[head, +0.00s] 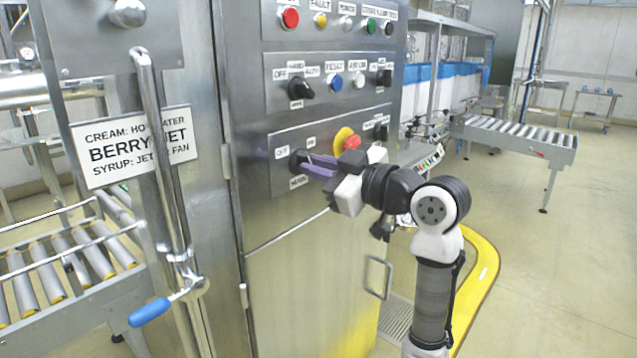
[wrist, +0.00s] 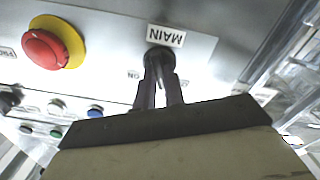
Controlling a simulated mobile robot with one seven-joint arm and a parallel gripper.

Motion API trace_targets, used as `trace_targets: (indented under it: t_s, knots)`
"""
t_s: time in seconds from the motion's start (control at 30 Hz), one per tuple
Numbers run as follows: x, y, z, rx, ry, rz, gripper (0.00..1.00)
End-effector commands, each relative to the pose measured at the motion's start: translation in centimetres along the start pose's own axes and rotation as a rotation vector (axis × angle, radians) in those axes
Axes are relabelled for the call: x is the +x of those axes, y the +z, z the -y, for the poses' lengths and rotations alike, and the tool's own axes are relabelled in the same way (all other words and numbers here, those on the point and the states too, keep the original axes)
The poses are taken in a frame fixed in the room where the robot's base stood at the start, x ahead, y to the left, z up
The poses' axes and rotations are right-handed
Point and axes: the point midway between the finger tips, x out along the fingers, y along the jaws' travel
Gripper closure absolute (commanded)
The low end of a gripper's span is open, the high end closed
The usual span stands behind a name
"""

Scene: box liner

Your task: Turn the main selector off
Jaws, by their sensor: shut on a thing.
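The main selector is a black rotary knob (head: 297,159) on the lowest plate of the steel control cabinet, with a label below it and "OFF" and "ON" labels above. In the wrist view the knob (wrist: 160,60) sits beside the "MAIN" label (wrist: 166,36), which appears upside down. My gripper (head: 303,163) reaches in from the right with its purple fingers at the knob. In the wrist view my gripper (wrist: 160,82) is shut on the knob, one finger on each side. The fingers partly hide the knob, so its exact pointing direction is unclear.
A red emergency button (wrist: 45,50) on a yellow disc is close to the main selector. Another black selector (head: 301,88) and coloured buttons sit on the plates above. A steel pipe with a blue-handled valve (head: 150,312) stands left. The floor to the right is open before a roller conveyor (head: 515,133).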

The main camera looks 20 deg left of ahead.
Motion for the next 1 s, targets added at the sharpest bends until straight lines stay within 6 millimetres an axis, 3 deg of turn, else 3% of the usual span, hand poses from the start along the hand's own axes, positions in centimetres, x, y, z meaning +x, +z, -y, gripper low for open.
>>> trace_targets:
  t_s: [0.5,1.0]
  knots:
    - [-0.03,0.09,0.13,-0.317,0.0,-0.001,1.0]
    - [-0.01,-0.07,0.11,-0.368,0.0,-0.001,1.0]
